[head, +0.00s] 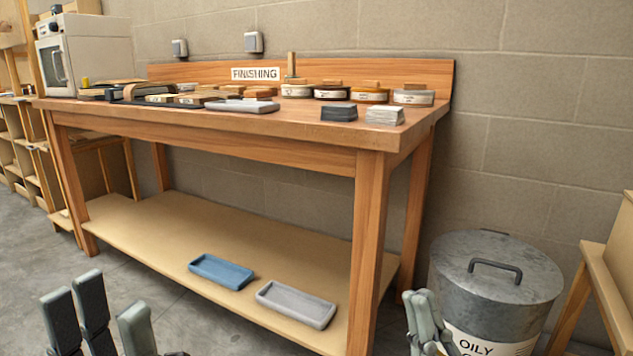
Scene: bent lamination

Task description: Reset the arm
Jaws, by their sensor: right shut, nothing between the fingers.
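My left gripper (97,303) is low in the bottom left corner of the head view. Its dark and grey fingers point up and stand apart, with nothing between them. My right gripper (422,306) is low in the picture, right of centre, in front of the bench's right leg and the metal bin. Its fingers are together and hold nothing. Both grippers appear in front of the bench, away from its top. Most of both arms is outside the picture.
A wooden bench (330,155) bears tins, blocks and pads under a FINISHING sign (255,74). Its lower shelf holds a blue tray (221,271) and a grey tray (296,304). A lidded metal bin (540,285) stands right. Concrete floor (35,235) shows left.

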